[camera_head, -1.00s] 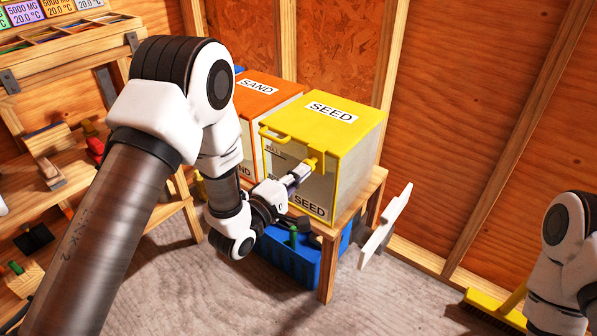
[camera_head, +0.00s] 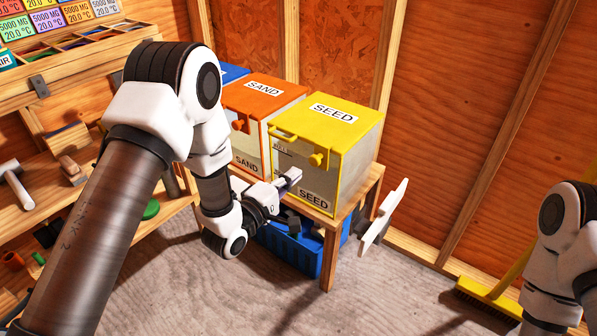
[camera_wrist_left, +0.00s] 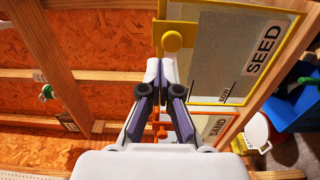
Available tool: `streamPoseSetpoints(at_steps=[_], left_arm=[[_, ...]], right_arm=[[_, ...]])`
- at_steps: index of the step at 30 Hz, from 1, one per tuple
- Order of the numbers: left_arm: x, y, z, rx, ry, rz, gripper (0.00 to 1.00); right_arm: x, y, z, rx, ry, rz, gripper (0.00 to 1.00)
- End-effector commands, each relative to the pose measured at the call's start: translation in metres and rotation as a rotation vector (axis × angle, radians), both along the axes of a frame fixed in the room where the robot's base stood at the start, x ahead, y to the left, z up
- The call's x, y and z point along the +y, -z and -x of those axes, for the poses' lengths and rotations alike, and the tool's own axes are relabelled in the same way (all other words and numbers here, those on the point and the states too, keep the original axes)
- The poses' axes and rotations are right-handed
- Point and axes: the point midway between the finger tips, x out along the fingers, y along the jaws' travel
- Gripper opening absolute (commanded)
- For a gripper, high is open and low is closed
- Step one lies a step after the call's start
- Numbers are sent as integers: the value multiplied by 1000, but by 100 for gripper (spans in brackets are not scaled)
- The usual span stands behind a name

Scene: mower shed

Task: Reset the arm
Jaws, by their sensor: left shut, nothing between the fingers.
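My left gripper (camera_head: 290,178) is shut and empty in front of the yellow SEED bin (camera_head: 345,130). In the head view it is a little left of and below the bin's round yellow knob (camera_head: 318,160), apart from it. In the left wrist view the closed fingertips (camera_wrist_left: 160,70) point toward the knob (camera_wrist_left: 172,41), with a small gap in the picture. The SEED bin's lid looks closed. My right arm shows at the right edge of the head view, but its gripper is out of the picture.
The orange SAND bin (camera_head: 264,97) stands beside the SEED bin on a wooden stand (camera_head: 330,250). A blue crate (camera_head: 300,258) is underneath. A white board (camera_head: 385,216) sticks out at the right. A yellow broom (camera_head: 490,298) is on the floor. Shelves with tools line the left.

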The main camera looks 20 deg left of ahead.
Motion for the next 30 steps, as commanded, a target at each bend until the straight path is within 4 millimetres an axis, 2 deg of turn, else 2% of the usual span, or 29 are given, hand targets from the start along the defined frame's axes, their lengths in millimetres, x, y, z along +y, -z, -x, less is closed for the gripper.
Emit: streamPoseSetpoints(at_steps=[3, 9, 12, 16, 19, 20, 23, 24, 26, 27, 30], left_arm=[[10, -3, 27, 6, -3, 3, 0], [23, -4, 65, 7, -2, 2, 0], [26, -4, 74, 6, 0, 1, 0], [27, -3, 77, 5, 0, 0, 0], [23, 13, 82, 37, 8, -4, 0], [20, 23, 87, 59, 17, -8, 0], [11, 77, 111, 210, 25, -70, 0], [11, 106, 125, 299, 29, -155, 0], [13, 150, 151, 439, 55, -334, 0], [17, 176, 171, 528, 88, -460, 0], [30, 224, 223, 719, 213, -749, 0]], right_arm=[[0, -8, -2, -6, 0, 0, 51], [0, -13, -2, -5, 0, 0, 51], [0, -14, -1, -4, 0, 0, 51], [0, -14, -2, -4, 0, 0, 51], [0, -13, -2, -4, 0, 0, 51], [0, -13, -2, -4, 0, 0, 51], [0, -13, -2, -4, 0, 0, 51], [0, -13, -1, -4, 0, 0, 51], [0, -13, -2, -4, 0, 0, 51], [0, -13, -2, -4, 0, 0, 51], [0, -14, -2, -4, 0, 0, 51]])
